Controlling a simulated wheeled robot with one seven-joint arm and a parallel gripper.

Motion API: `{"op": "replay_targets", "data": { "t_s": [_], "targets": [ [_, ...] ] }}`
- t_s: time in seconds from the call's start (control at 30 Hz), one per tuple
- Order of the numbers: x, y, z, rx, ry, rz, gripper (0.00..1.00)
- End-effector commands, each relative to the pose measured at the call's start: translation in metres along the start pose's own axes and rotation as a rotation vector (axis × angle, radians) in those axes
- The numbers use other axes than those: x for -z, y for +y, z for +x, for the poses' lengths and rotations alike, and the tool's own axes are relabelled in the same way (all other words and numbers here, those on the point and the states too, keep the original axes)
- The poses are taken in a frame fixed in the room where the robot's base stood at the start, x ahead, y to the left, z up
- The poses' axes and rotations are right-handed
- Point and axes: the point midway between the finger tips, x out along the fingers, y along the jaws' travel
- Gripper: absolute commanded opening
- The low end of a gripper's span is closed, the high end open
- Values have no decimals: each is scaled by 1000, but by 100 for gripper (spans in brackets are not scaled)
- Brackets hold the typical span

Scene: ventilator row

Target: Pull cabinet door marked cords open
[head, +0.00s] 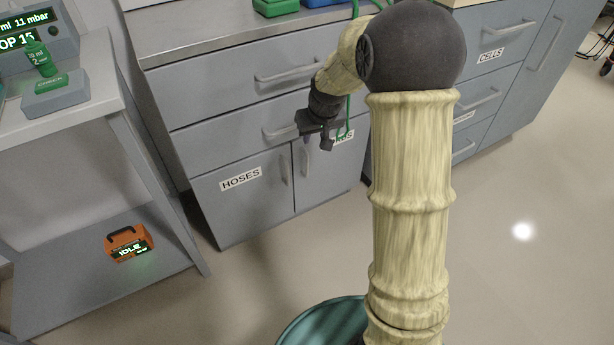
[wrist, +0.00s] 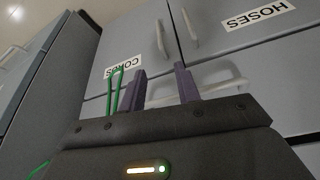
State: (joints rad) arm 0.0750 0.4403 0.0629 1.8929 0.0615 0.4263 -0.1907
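The cords door (head: 329,179) is on the right of the lower cabinet pair and looks closed. Its label is partly hidden by my gripper in the head view; it reads CORDS (wrist: 126,64), upside down, in the wrist view. Its upright handle (head: 305,160) also shows in the wrist view (wrist: 160,38), beyond the fingertips. My gripper (head: 318,143) hangs in front of the cabinet near the door's top edge. Its two purple fingers (wrist: 160,70) are apart with nothing between them, and they do not touch the handle.
The hoses door (head: 238,205) is beside it, with its own handle (head: 284,164). Drawers with horizontal handles (head: 290,72) are above. A green cord (wrist: 116,88) hangs near my gripper. An orange IDLE device (head: 128,244) sits on the left shelf. Floor before the cabinet is clear.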

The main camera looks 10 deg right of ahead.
Motion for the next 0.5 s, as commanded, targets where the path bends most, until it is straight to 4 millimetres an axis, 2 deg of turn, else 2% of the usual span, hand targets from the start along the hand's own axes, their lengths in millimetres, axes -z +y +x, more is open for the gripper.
{"op": "replay_targets", "data": {
  "t_s": [0.03, 0.1, 0.5],
  "targets": [
    [-2, 0, 13, 1, 4, -1, 33],
    [0, 1, 17, 1, 6, -3, 33],
    [1, 2, 17, 1, 6, -1, 33]
  ]
}}
